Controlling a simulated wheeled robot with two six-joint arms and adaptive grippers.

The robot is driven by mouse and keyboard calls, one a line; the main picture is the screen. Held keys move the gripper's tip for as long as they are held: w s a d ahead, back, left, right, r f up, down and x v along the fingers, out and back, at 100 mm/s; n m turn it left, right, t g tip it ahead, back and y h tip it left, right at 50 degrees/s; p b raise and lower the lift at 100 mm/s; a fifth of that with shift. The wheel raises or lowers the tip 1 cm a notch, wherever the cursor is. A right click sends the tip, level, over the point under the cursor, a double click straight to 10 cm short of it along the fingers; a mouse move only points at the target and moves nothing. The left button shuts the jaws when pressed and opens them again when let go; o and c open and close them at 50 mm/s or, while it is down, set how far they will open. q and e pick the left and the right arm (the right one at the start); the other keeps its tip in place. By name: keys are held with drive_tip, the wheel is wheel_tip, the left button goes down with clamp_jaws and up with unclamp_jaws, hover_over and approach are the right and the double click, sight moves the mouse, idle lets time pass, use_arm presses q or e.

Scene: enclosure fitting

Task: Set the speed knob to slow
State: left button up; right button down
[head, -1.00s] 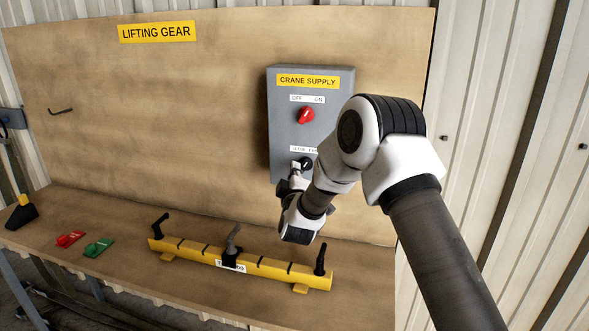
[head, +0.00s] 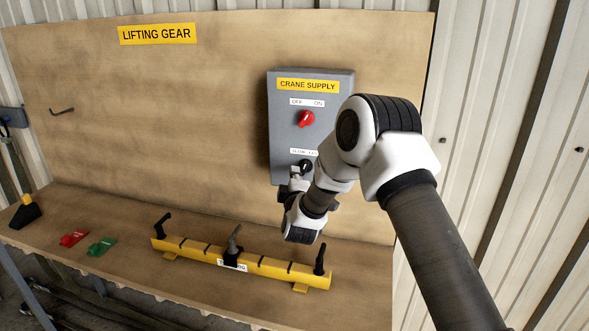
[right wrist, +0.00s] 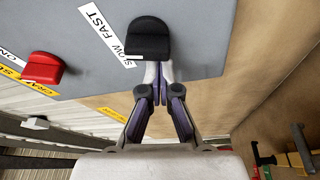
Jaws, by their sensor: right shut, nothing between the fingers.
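The black speed knob (head: 305,166) sits low on the grey crane supply box (head: 283,130), under a white SLOW/FAST label (head: 303,152). In the right wrist view the knob (right wrist: 149,36) is large, with a pale mark at its lower end, close to the word SLOW on the label (right wrist: 105,35). My right gripper (head: 296,172) is just below the knob in the head view. In the right wrist view its shut fingers (right wrist: 158,72) are at the knob's lower edge, holding nothing; I cannot tell whether they touch it. My left gripper is out of view.
A red OFF/ON knob (head: 306,119) is above the speed knob. The wooden board left of the box is mostly clear.

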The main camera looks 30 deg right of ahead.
drive_tip(key=n+p, duration=0.3)
drive_tip(key=n+g+p, duration=0.1)
drive_tip(key=p, duration=0.1)
drive_tip(key=shift+s+d+f+y, duration=0.25)
drive_tip(key=shift+f+y, duration=0.05)
drive_tip(key=shift+f, duration=0.25)
idle(1.3)
